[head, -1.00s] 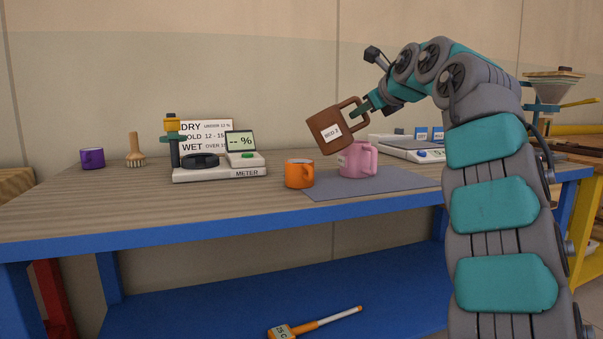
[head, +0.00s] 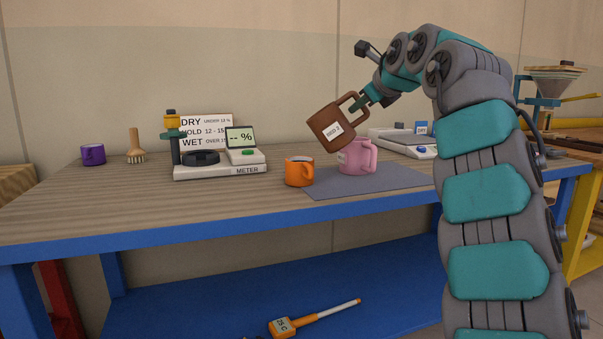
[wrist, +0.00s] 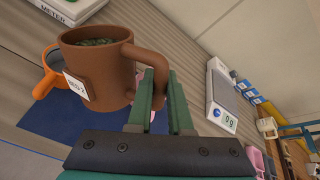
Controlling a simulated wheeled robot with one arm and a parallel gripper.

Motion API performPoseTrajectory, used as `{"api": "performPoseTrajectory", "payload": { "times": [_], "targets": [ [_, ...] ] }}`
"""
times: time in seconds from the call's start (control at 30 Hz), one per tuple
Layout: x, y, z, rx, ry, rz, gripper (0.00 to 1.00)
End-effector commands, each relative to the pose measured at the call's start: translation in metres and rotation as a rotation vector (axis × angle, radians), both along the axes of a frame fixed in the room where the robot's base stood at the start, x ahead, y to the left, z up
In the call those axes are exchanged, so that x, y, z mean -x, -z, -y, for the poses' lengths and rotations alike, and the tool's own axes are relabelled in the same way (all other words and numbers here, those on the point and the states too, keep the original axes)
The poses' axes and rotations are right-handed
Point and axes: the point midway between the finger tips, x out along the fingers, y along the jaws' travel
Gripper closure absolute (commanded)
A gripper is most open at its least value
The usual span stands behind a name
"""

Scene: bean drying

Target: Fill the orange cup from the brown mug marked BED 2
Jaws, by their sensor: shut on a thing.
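The brown mug (head: 328,127) with the BED 2 label is held in the air by its handle, tilted to the left. My gripper (head: 362,99) is shut on that handle. In the wrist view the mug (wrist: 97,62) holds greenish beans, and the green fingers of my gripper (wrist: 163,100) close on its handle. The orange cup (head: 299,172) stands upright on the table, left of and below the mug. In the wrist view the orange cup (wrist: 46,75) is partly hidden behind the mug. No falling beans show.
A pink mug (head: 358,157) stands on the grey mat (head: 400,180), just below the brown mug. The meter (head: 220,172) is left of the orange cup. A brush (head: 135,148) and purple cup (head: 93,154) stand further left. A scale (head: 400,145) is behind right.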

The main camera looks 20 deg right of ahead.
Motion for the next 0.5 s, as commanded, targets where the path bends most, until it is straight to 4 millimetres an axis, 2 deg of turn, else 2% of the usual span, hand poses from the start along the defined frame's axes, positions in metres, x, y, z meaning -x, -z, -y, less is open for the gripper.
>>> {"api": "performPoseTrajectory", "payload": {
  "times": [0.5],
  "targets": [
    [-0.0023,-0.0077,-0.0061,0.1,-0.001,-0.037,1.0]
  ]
}}
